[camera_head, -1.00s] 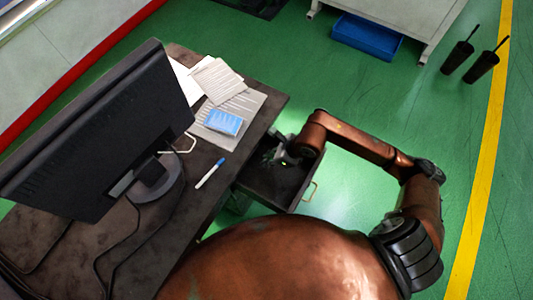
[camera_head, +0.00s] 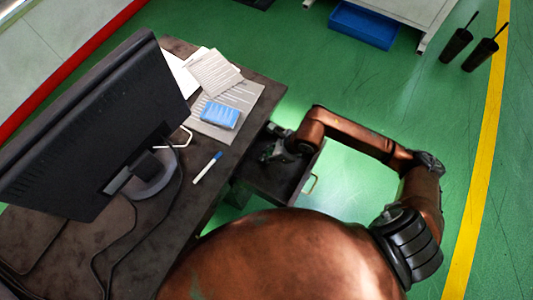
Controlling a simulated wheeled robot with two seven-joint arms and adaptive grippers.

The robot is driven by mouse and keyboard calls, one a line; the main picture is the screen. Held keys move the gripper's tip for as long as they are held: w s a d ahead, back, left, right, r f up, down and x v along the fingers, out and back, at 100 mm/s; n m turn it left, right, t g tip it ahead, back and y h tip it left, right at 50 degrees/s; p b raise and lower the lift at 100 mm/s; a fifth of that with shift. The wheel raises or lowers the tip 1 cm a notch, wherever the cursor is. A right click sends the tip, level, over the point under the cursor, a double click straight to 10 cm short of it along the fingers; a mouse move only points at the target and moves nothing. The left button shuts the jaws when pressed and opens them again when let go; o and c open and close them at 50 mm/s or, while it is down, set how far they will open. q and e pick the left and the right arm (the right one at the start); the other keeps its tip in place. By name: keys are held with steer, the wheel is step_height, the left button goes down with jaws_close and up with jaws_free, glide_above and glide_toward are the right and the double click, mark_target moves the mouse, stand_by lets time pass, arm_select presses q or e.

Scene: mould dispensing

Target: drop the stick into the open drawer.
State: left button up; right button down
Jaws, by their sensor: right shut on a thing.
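The open drawer (camera_head: 274,184) sticks out from the right side of the dark desk, with its handle (camera_head: 310,184) on the outer face. My right gripper (camera_head: 268,154) is over the drawer's far end, close to the desk edge, seen from above. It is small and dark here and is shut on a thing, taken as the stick. The stick itself cannot be made out, hidden by the gripper and the dark drawer. My left gripper is not in view.
The desk (camera_head: 178,226) holds a monitor (camera_head: 95,125), papers (camera_head: 215,72), a blue pack (camera_head: 220,115) and a white-and-blue pen (camera_head: 207,168). Green floor (camera_head: 350,180) lies clear right of the drawer. A blue bin (camera_head: 364,24) and two dark containers (camera_head: 480,54) stand farther off.

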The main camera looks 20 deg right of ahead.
steer(key=shift+f, duration=0.2)
steer(key=shift+f+b, duration=0.65)
steer(key=shift+f, duration=0.3)
steer(key=c, duration=1.7)
jaws_free()
steer(key=shift+c, duration=0.2)
steer(key=shift+r, duration=0.1)
steer(key=v, duration=1.2)
